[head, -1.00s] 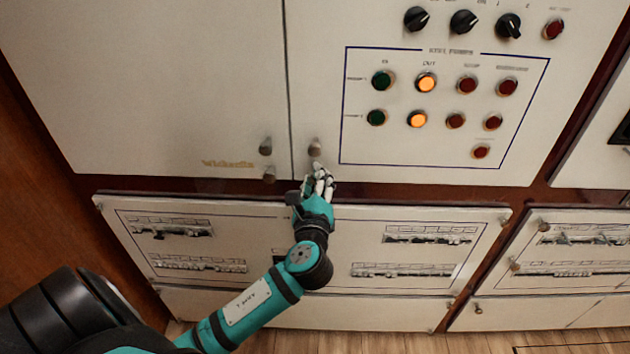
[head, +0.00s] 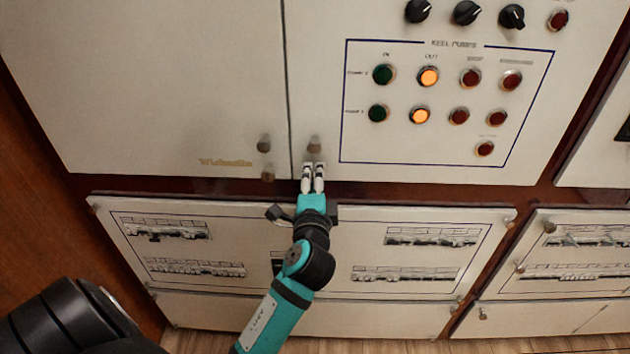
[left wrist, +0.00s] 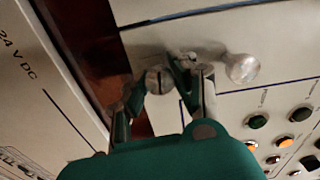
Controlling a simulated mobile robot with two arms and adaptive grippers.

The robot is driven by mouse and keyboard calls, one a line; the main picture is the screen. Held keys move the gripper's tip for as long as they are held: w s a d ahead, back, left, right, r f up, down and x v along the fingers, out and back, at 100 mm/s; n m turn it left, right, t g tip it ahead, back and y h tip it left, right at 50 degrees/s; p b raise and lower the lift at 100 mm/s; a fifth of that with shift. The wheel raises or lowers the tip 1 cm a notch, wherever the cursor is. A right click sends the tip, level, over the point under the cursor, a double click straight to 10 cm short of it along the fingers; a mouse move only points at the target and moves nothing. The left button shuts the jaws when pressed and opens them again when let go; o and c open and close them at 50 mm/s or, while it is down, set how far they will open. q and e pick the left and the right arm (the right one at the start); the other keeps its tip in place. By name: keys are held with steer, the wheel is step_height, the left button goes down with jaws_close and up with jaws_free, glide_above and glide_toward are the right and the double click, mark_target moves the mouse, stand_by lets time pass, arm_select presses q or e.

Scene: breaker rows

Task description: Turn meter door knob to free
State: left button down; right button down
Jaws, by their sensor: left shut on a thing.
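My left gripper (head: 313,168) is at the lower left corner of the upper right cabinet door (head: 410,170), the one with lit buttons. Its fingers point up in the head view. My right gripper is not in view.
The left door (head: 150,90) carries two knobs, an upper (head: 264,144) and a lower (head: 268,173). Black rotary switches (head: 466,13) and pump buttons (head: 428,76) are at upper right. A lower panel (head: 300,290) lies beneath my gripper, across a brown strip.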

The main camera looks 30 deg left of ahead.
arm_select(q)
steer(key=shift+n, duration=0.6)
steer(key=c, duration=1)
jaws_free()
steer(key=v, duration=0.7)
steer(key=shift+s+d, duration=0.1)
steer(key=shift+s, duration=0.15)
